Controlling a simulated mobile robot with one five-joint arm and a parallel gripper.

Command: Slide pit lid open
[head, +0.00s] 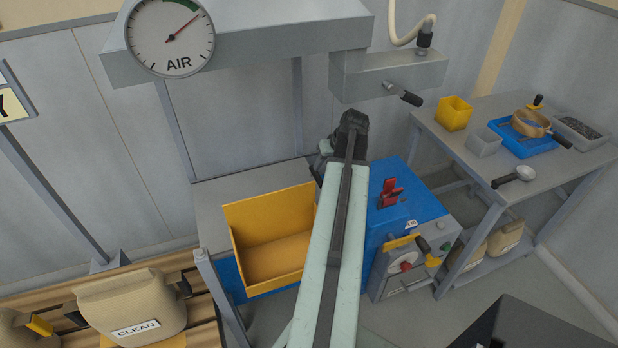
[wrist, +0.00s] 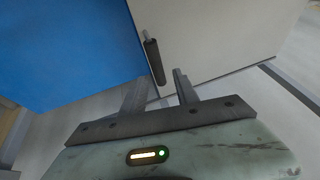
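In the wrist view my gripper (wrist: 160,76) is open, with its two grey fingers apart. A slim dark handle (wrist: 152,58) on a pale grey panel (wrist: 205,35) lies just beyond and between the fingertips. I cannot tell whether any finger touches it. A blue panel (wrist: 65,45) adjoins the pale one on the left. No part is marked as the pit lid, so I cannot tell whether the pale panel is it. In the head view my arm reaches forward past the blue machine (head: 417,207), and my fingers cannot be made out.
A yellow open bin (head: 241,240) stands left of my arm. A grey beam with an air gauge (head: 170,38) and a crank handle (head: 405,94) hang above. A side table (head: 480,150) with trays is at right. A sack marked CLEAN (head: 130,305) sits front left.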

